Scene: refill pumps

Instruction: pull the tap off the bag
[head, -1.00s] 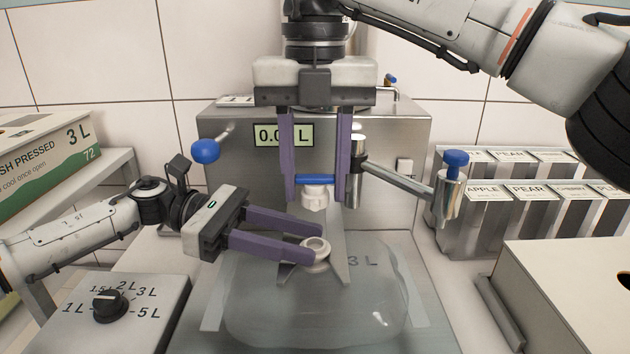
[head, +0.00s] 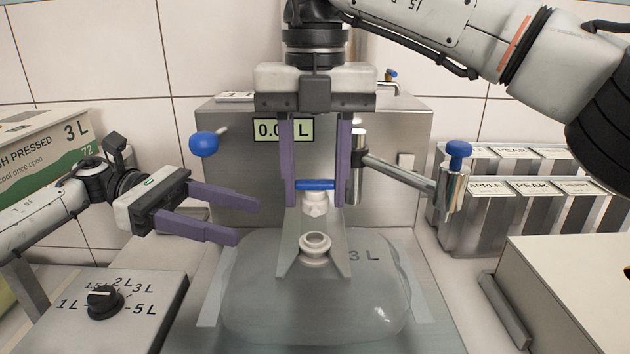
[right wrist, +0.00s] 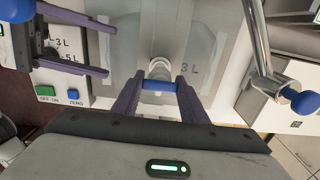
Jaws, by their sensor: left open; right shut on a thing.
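The clear bag (head: 320,300), marked 3 L, lies on the metal machine's tray. Its pale round spout (head: 315,246) stands in the notch of a metal fork (head: 338,225) and its mouth shows open. The tap (head: 315,202), white with a blue bar (head: 315,184), is above and behind the spout, apart from it. My right gripper (head: 315,192) points down, shut on the tap by the blue bar; the right wrist view also shows the blue bar (right wrist: 158,85) between the fingers. My left gripper (head: 248,222) is open and empty, left of the spout.
A metal arm with a blue knob (head: 459,149) stands right of my right gripper; a blue ball lever (head: 204,144) is at left. A dial box (head: 130,310) is front left. Metal bins (head: 510,215) and a pale box (head: 580,270) stand right.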

